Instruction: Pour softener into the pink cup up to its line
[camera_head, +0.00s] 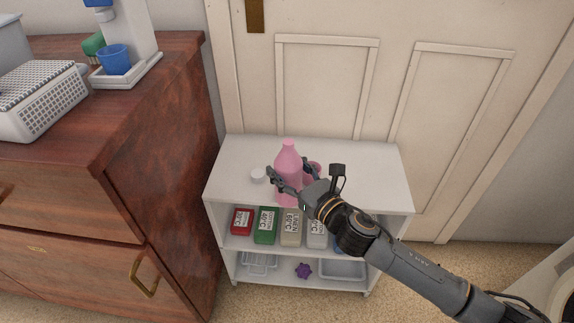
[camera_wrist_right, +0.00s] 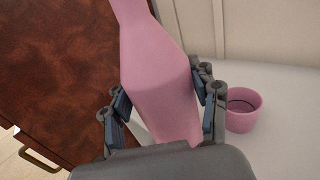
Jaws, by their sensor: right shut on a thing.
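A pink softener bottle (camera_head: 288,165) stands out above the top of the white shelf unit (camera_head: 240,155). My right gripper (camera_head: 287,183) is shut around its body. In the right wrist view the bottle (camera_wrist_right: 160,75) sits between both fingers (camera_wrist_right: 160,110); whether its base touches the shelf is hard to tell. The pink cup (camera_wrist_right: 243,110) is open-topped, stands to the right of the bottle and shows a dark line inside. In the head view the cup (camera_head: 314,170) is partly hidden behind bottle and gripper. My left gripper is not in view.
A white round cap (camera_head: 258,175) lies on the shelf top left of the bottle. Labelled containers (camera_head: 266,225) stand on the shelf below. A wooden dresser (camera_head: 150,150) is close on the left, holding a blue cup (camera_head: 114,60) and a white basket (camera_head: 40,105). A door (camera_head: 330,90) stands behind.

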